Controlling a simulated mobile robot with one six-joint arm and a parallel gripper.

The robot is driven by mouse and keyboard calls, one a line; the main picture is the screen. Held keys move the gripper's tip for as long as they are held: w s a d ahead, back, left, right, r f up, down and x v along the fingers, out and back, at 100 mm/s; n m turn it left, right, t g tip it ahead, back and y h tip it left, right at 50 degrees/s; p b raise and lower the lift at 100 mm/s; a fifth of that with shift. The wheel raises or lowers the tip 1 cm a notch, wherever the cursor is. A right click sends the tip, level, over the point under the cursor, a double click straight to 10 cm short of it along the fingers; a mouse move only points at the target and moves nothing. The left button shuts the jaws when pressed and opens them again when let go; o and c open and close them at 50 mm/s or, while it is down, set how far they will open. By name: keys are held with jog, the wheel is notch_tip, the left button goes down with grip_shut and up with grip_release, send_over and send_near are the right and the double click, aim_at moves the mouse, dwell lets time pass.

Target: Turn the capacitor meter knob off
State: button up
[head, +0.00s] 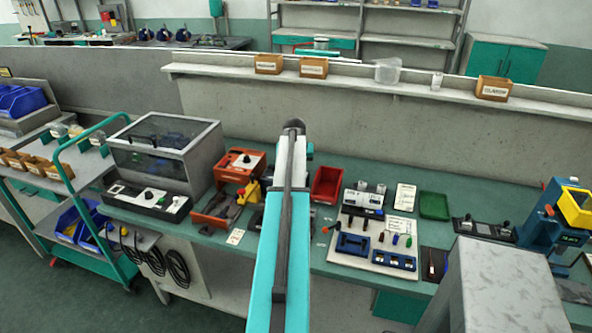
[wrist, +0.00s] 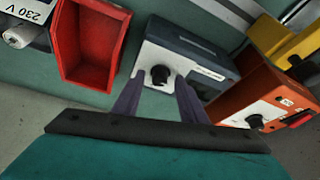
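In the wrist view, a dark grey-blue box with a white front panel (wrist: 192,63), which looks like the capacitor meter, stands ahead of my gripper. Its black knob (wrist: 160,75) shows between my two fingertips. My gripper (wrist: 160,84) is open, with one dark finger on each side of the knob. I cannot tell whether the fingers touch the knob or stop short of it. The knob's setting and the panel's lettering are too small to read. In the head view, my arm hides the gripper and most of this box.
A red bin (wrist: 92,45) stands left of the meter in the wrist view. An orange device (wrist: 262,95) with a black knob stands close on its right, with a yellow device (wrist: 290,45) behind. In the head view, a white board of parts (head: 375,258) lies right of my arm.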

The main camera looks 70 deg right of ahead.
jog(key=shift+r, duration=0.2)
jog(key=b+v, duration=0.3)
jog(key=v, duration=1)
jog(key=shift+r, duration=0.2)
jog(key=shift+s+a, duration=0.15)
dwell(0.5)
